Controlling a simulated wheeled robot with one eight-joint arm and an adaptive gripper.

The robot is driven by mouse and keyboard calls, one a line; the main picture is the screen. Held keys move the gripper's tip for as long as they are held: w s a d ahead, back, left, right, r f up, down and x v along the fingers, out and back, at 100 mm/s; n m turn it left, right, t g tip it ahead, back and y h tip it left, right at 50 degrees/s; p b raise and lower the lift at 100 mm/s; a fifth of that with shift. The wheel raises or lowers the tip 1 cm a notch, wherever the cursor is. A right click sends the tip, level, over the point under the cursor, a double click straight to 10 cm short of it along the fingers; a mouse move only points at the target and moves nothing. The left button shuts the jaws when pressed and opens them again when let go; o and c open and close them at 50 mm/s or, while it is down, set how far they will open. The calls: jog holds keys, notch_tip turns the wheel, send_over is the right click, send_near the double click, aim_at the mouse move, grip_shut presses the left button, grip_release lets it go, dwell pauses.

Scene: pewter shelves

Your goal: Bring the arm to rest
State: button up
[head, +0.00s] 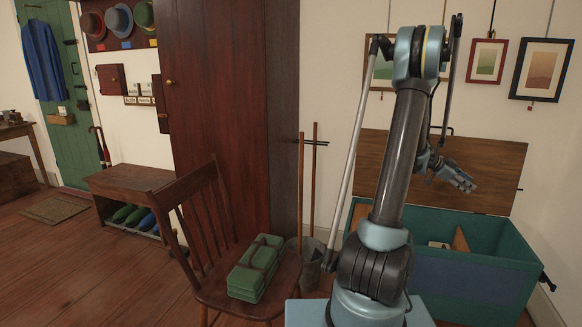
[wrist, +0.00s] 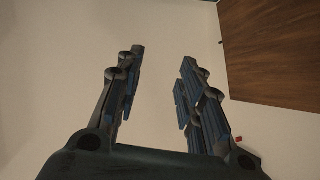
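My gripper (head: 462,180) is at the end of my arm, raised above the open teal chest and in front of its upright wooden lid in the head view. In the wrist view my gripper (wrist: 158,85) has its two fingers spread apart, with nothing between them but the pale wall behind. My arm (head: 395,170) stands bent upright, with its elbow high in the picture. No held object shows in either view.
The teal chest (head: 480,284) stands open at the right, its brown lid (head: 485,165) up against the wall. A wooden chair (head: 190,225) holds green folded bundles (head: 256,268). A tall dark cabinet (head: 220,110) stands behind. Open floor (head: 80,270) lies at the left.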

jog(key=s+a+r+n+t+y, duration=0.1)
jog(key=s+a+r+n+y, duration=0.15)
jog(key=a, duration=0.75)
jog(key=s+a+r+n+t+y, duration=0.1)
jog(key=s+a+n, duration=0.3)
jog(key=a, duration=0.6)
jog(key=s+a+r+n+t+y, duration=0.1)
jog(key=s+a+r+n+y, duration=0.2)
jog(key=a, duration=0.7)
jog(key=s+a+f+n+y, duration=0.1)
jog(key=s+a+f+n, duration=0.2)
jog(key=s+a, duration=0.4)
jog(key=s+a+f+n+y, duration=0.2)
jog(key=s+a+n, duration=0.3)
jog(key=a, duration=0.3)
jog(key=s+a+f+n+y, duration=0.2)
jog(key=s+a+f+n, duration=0.2)
jog(key=s+a, duration=0.4)
jog(key=shift+s+f+n, duration=0.35)
jog(key=shift+n, duration=0.1)
jog(key=shift+d+y, duration=0.15)
jog(key=shift+y, duration=0.1)
